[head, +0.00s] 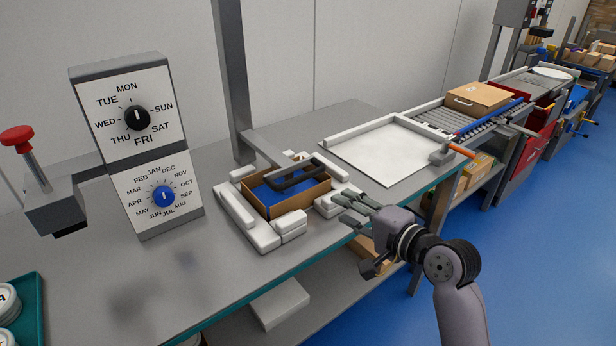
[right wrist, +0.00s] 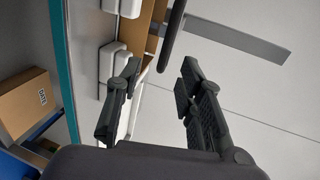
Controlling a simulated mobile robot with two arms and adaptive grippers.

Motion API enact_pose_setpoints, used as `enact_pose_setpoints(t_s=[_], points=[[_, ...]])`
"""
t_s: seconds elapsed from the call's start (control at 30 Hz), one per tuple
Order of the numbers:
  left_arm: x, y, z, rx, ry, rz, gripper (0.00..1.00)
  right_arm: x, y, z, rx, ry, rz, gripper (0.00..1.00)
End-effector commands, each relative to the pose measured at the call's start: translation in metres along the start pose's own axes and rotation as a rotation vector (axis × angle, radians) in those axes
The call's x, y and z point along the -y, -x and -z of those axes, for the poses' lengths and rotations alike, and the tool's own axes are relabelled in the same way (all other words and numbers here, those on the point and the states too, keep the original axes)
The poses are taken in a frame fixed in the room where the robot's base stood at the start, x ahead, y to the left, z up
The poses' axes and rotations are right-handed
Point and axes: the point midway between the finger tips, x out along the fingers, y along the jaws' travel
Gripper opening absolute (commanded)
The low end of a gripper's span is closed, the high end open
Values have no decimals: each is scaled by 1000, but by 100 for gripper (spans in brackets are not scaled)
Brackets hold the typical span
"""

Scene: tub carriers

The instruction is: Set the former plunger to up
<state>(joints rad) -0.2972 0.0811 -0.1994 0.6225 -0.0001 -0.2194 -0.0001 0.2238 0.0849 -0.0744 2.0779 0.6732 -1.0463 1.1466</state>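The former plunger shows as a black loop handle (head: 298,175) over a blue block (head: 275,196). The blue block sits down inside an open brown carton (head: 287,206), which stands among white blocks of the former (head: 240,222). A grey bar (head: 272,146) reaches from the post towards the plunger. In the right wrist view the dark handle (right wrist: 172,38) lies just beyond my fingertips. My right gripper (head: 352,208) is open and empty, in front and right of the carton, apart from the handle. The fingers also show spread in the wrist view (right wrist: 160,68). My left gripper is not in view.
Two dial panels (head: 139,117) and a red-knobbed lever (head: 17,139) stand at left. A teal tray (head: 38,312) is at the lower left. A white tray (head: 380,150) lies right of the former, leading to a roller conveyor (head: 445,122). A tall grey post (head: 237,80) rises behind.

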Motion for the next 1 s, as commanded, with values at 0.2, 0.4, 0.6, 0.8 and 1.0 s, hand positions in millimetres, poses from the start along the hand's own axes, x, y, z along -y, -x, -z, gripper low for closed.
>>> enact_pose_setpoints(t_s=[0.2,0.4,0.6,0.8,1.0], points=[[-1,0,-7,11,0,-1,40,15,-8,-5,15,-16,25,35],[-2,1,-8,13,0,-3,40,16,-47,-5,14,-16,24,35],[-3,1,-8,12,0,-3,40,17,-89,-6,14,-14,23,35],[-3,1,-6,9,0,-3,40,17,-126,-6,13,-12,22,35],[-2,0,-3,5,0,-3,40,17,-154,-6,12,-12,23,35]])
